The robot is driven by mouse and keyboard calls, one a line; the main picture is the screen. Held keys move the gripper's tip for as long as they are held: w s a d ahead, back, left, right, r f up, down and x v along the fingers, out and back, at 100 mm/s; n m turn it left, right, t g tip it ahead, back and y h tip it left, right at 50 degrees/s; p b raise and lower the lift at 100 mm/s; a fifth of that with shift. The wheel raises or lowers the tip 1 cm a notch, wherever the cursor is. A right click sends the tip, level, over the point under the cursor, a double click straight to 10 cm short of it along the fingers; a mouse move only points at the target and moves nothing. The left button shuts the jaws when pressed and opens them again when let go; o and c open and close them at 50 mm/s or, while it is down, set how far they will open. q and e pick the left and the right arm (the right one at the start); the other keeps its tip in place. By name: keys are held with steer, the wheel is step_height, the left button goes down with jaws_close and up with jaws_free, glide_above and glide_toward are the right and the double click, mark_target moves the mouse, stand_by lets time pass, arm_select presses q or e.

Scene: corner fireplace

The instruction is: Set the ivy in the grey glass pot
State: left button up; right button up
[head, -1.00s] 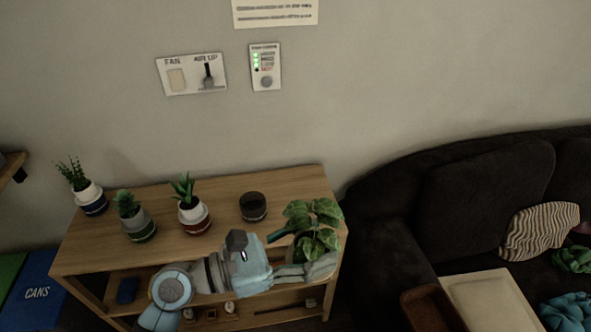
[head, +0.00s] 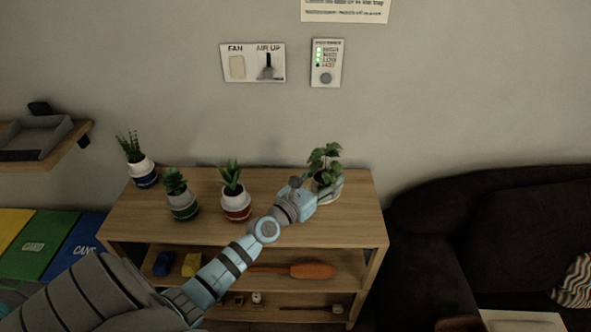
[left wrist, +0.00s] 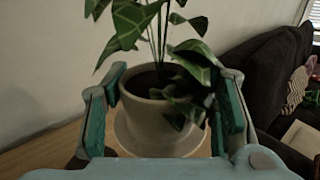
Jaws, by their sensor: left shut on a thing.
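The ivy (head: 325,160) is a leafy green plant in a pale pot, over the right part of the wooden shelf unit's top. My left gripper (head: 329,188) is shut on this pot. In the left wrist view the ivy's pot (left wrist: 160,122) stands upright between the two teal fingers, with dark soil and drooping leaves. A wider pale ring shows around its lower part; I cannot tell whether the pot rests on the top or hangs just above it. The dark grey pot is not visible now; my left wrist covers that area. My right gripper is not in view.
Plants in blue-banded (head: 146,178), green-banded (head: 184,208) and red-banded (head: 237,207) pots stand on the left part of the shelf unit (head: 345,225). The wall is behind. A dark sofa (head: 450,215) stands at the right. The shelf below holds an orange tool (head: 312,270).

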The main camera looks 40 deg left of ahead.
arm_select(q)
steer(key=a+f+n+y, duration=0.3)
steer(key=a+y, duration=0.2)
steer(key=a, duration=0.5)
step_height(320, 180, down, 6)
steer(key=b, duration=0.6)
steer(key=shift+w+n+g+y, duration=0.3)
steer(key=shift+w, duration=0.05)
steer(key=shift+f, duration=0.1)
steer(key=shift+f+b, duration=0.6)
steer(key=shift+b, duration=0.25)
steer(key=o, duration=1)
steer(key=shift+s, duration=0.1)
steer(key=shift+s, duration=0.1)
